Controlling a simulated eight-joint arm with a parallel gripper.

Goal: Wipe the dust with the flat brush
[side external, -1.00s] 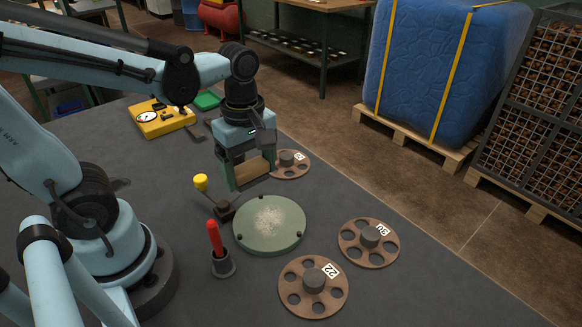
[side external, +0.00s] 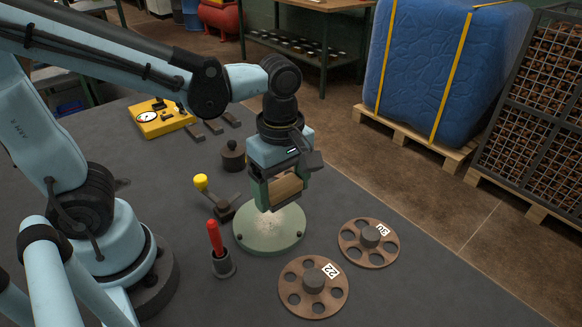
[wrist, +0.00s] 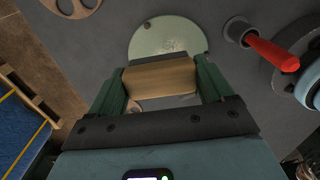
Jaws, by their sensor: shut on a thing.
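My gripper (side external: 280,198) is shut on the wooden block of the flat brush (side external: 288,187), which also spans between the green fingers in the wrist view (wrist: 160,79). The brush is above the far part of a round, pale green plate (side external: 256,238). Pale dust (side external: 287,221) lies on the middle of this plate, partly hidden by the gripper. In the wrist view the plate (wrist: 150,40) shows beyond the brush.
A yellow-knobbed lever (side external: 201,182) and a red-handled tool in a dark holder (side external: 222,262) stand left of the plate. Brown holed discs lie right (side external: 369,243) and in front (side external: 313,287). A dark knobbed weight (side external: 232,155) and a yellow gauge box (side external: 163,118) are behind.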

